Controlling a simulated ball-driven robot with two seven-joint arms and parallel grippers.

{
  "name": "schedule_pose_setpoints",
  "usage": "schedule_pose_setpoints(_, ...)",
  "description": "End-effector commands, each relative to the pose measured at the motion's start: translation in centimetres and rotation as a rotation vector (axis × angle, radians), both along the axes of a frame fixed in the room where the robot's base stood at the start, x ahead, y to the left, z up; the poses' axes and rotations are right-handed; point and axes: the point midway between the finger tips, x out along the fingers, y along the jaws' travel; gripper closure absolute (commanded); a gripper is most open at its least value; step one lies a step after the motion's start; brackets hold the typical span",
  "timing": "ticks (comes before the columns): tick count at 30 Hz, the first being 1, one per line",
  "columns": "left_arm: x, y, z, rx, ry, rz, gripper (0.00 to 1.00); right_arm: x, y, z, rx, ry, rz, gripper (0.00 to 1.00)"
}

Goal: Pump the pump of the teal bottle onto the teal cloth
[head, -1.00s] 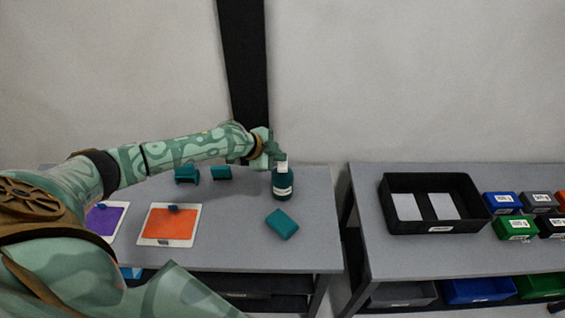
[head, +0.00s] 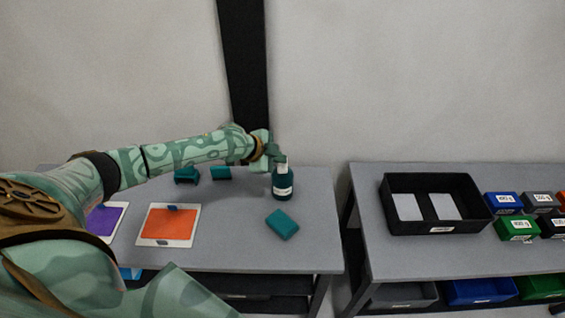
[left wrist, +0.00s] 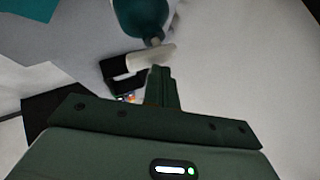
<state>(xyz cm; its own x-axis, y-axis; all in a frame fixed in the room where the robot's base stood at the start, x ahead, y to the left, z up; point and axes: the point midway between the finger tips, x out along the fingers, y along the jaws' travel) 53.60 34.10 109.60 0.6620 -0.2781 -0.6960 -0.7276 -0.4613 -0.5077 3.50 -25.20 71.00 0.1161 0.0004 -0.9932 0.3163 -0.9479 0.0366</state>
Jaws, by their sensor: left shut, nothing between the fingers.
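The teal bottle (head: 283,187) stands upright near the right end of the left table, with a white label and a white pump top (head: 283,168). The teal cloth (head: 282,224) lies folded on the table in front of it. My left gripper (head: 279,155) is shut and empty at the pump top. In the left wrist view the closed fingers (left wrist: 160,82) reach toward the pale pump part (left wrist: 154,57), with the teal bottle body (left wrist: 141,14) beyond; I cannot tell whether they touch. My right gripper is not in view.
An orange panel (head: 169,225) and a purple panel (head: 105,221) lie at the left. Two teal blocks (head: 187,175) (head: 221,173) stand behind. A second table holds a black tray (head: 435,227) and several labelled boxes (head: 516,227). A gap separates the tables.

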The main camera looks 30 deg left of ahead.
Motion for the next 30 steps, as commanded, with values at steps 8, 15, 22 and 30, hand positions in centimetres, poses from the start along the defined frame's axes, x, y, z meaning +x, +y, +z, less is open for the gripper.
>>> schedule_pose_setpoints(8, -0.1, 0.0, -0.5, 0.001, 0.003, 0.0, 1.0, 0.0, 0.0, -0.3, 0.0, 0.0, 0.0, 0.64)
schedule_pose_setpoints(15, -0.1, 0.0, -0.8, 0.001, 0.003, -0.001, 1.0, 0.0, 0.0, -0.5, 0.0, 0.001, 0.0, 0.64)
schedule_pose_setpoints(22, -0.1, 0.0, -0.8, 0.002, 0.004, 0.0, 1.0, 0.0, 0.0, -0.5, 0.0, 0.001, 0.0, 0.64)
schedule_pose_setpoints(30, -0.1, 0.0, 0.2, 0.002, 0.003, -0.001, 1.0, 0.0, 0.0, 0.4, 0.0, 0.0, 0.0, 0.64)
